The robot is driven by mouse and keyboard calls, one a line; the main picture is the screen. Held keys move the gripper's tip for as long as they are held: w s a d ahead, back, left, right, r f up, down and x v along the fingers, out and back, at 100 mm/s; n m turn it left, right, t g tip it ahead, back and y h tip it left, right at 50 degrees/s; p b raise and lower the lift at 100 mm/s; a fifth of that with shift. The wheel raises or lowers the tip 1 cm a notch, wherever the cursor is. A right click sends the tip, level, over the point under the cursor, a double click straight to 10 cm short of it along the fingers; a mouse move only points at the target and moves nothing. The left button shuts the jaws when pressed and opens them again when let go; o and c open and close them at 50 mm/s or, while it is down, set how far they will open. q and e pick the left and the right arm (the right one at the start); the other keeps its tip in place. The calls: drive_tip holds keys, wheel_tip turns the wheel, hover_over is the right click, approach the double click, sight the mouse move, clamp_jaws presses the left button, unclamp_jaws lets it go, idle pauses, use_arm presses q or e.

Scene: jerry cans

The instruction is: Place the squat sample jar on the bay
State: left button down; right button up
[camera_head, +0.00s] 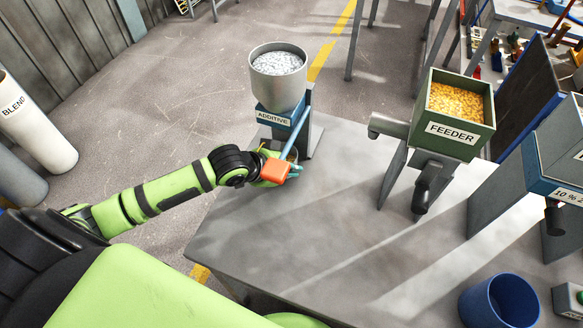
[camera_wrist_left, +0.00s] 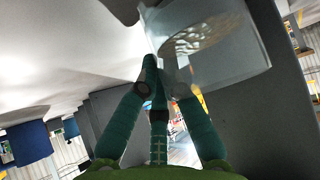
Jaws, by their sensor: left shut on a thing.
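The squat sample jar (camera_wrist_left: 225,45) is a clear, wide vessel with pale grainy matter in it, seen large in the left wrist view. My left gripper (camera_head: 288,172) is at the foot of the additive hopper, above the far left part of the table. In the wrist view its teal fingers (camera_wrist_left: 162,85) are closed at the jar's wall. In the head view the orange lever end and the gripper hide most of the jar. I cannot make out a marked bay. My right gripper is not in view.
The additive hopper (camera_head: 278,75), full of pale grains, has a blue lever with an orange end (camera_head: 275,170) close by my gripper. The green feeder (camera_head: 453,115) and a blue bin (camera_head: 499,302) stand to the right. The grey table's (camera_head: 330,240) middle is clear.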

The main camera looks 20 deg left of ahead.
use_arm(q)
drive_tip(key=c, duration=1.4)
unclamp_jaws()
drive_tip(key=shift+f, duration=0.1)
drive_tip(key=p+v, duration=0.1)
drive_tip(key=v, duration=1.1)
